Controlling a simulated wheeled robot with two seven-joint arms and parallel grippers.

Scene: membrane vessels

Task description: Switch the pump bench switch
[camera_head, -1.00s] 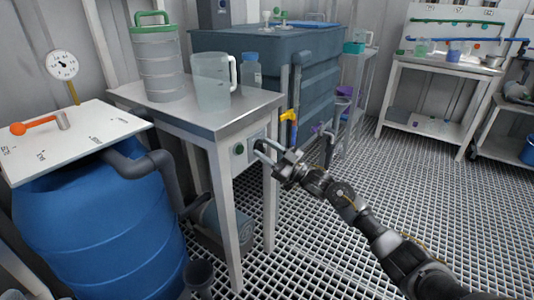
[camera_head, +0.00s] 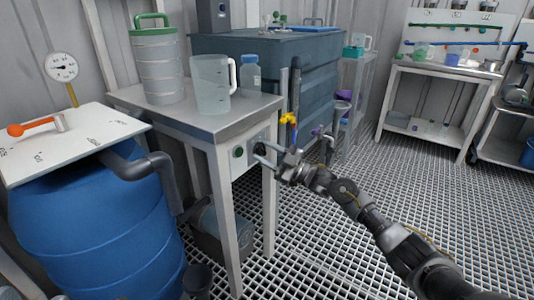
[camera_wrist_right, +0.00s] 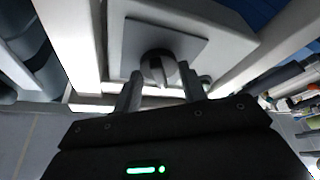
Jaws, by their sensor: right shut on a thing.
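The pump bench (camera_head: 215,122) is a white-framed table with a grey top. A switch panel with a green button (camera_head: 238,152) is on its front side. In the right wrist view, the round grey switch knob (camera_wrist_right: 158,67) stands out from a grey square plate (camera_wrist_right: 185,45). My right gripper (camera_head: 262,155) is at this panel, and its fingers (camera_wrist_right: 160,90) are shut on the knob's sides. The gripper hides most of the knob in the head view. My left gripper is out of view.
A clear jug (camera_head: 212,85), a capped bottle (camera_head: 250,73) and a ribbed canister (camera_head: 158,65) stand on the bench. A blue barrel (camera_head: 95,225) is at the left. A large blue-grey tank (camera_head: 315,85) is behind. The grating floor (camera_head: 370,180) at the right is open.

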